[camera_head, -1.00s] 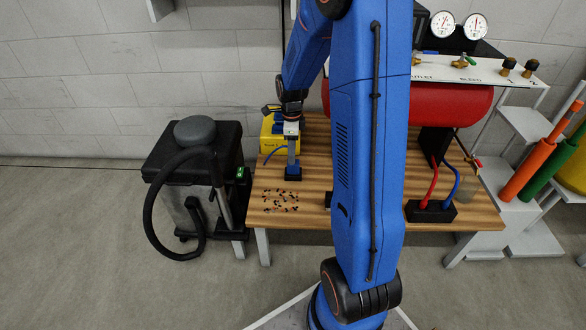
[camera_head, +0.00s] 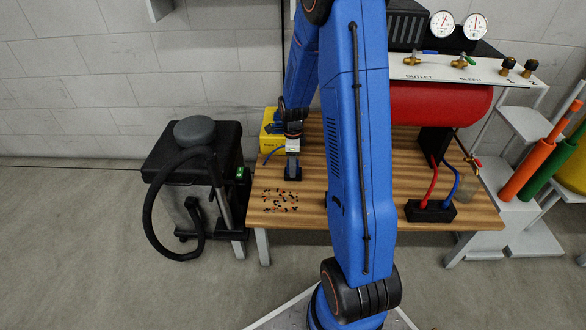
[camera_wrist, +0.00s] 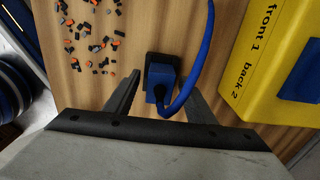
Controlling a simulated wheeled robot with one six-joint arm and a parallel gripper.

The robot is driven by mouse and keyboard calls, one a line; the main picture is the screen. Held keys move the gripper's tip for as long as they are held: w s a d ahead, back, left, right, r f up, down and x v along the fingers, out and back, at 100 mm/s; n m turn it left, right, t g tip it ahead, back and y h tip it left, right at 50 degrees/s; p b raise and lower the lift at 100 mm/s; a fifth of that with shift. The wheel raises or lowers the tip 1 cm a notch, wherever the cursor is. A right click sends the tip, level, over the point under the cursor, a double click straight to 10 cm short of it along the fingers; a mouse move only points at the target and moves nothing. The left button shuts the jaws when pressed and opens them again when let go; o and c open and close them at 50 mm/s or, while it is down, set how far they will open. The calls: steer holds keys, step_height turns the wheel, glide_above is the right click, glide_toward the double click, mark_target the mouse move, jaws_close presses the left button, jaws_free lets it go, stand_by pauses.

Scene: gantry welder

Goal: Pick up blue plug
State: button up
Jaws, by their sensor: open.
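The blue plug (camera_wrist: 157,87) sits in a small black socket block (camera_wrist: 159,60) on the wooden table, with a blue cable (camera_wrist: 201,62) running from it. My gripper (camera_wrist: 161,93) is open, its two dark fingers on either side of the plug in the wrist view. I cannot tell if a finger touches it. In the head view my gripper (camera_head: 292,170) points down over the black block at the table's left part, and the plug is mostly hidden there.
A yellow box (camera_wrist: 269,63) marked "front 1 back 2" stands close by the cable. Small black and orange bits (camera_wrist: 92,38) lie scattered on the table (camera_head: 380,190). A black block (camera_head: 431,211) with red and blue plugs stands at the right. A red tank (camera_head: 440,104) is behind.

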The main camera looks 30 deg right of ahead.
steer(key=c, duration=1.2)
